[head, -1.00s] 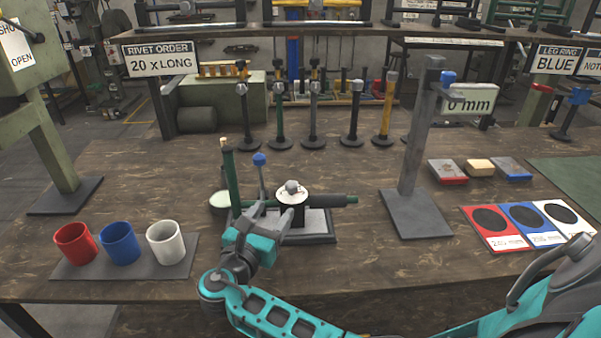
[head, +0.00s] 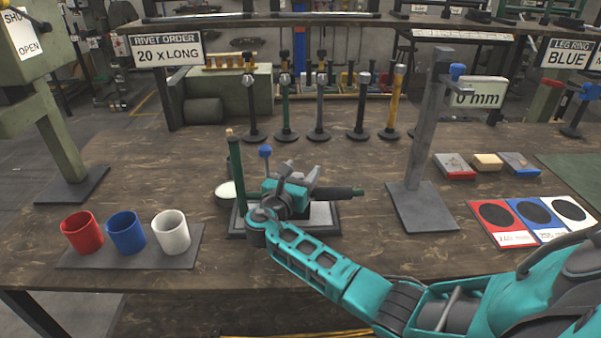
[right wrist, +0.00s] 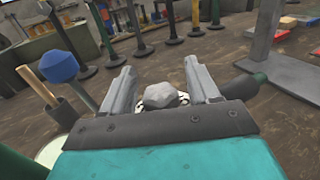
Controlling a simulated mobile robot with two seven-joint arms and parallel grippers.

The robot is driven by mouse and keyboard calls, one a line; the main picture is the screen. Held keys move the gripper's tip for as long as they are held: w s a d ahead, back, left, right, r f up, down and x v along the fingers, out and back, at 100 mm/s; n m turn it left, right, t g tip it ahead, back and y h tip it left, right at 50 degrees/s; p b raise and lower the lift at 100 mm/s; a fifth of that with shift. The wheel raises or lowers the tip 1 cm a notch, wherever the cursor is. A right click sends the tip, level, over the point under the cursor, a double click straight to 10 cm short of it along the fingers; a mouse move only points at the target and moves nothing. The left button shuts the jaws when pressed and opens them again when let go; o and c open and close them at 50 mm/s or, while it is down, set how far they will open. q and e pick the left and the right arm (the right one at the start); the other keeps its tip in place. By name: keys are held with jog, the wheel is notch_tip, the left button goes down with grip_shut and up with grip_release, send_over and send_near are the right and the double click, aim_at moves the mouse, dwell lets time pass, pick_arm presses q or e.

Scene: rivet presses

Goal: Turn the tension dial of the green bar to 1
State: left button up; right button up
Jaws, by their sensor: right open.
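A small press stands on a grey base plate (head: 325,217) in the middle of the table. It has an upright green bar (head: 238,180), a blue-knobbed lever (head: 265,151) and a dark horizontal bar with a green end (head: 340,193). In the right wrist view a grey faceted dial knob (right wrist: 160,96) sits above a pale marked disc, between the fingers of my right gripper (right wrist: 159,68). The fingers are apart, one on each side of the knob; contact is unclear. In the head view my right gripper (head: 305,178) covers the dial. The dial's setting cannot be read. My left gripper is not in view.
Red (head: 82,232), blue (head: 126,232) and white cups (head: 171,232) stand at the left. A grey stand (head: 427,150) rises right of the press. Several upright bars (head: 320,105) stand behind. Coloured cards (head: 500,222) lie at the right.

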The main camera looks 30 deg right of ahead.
jog(key=c, duration=1)
jog(key=shift+o, duration=0.2)
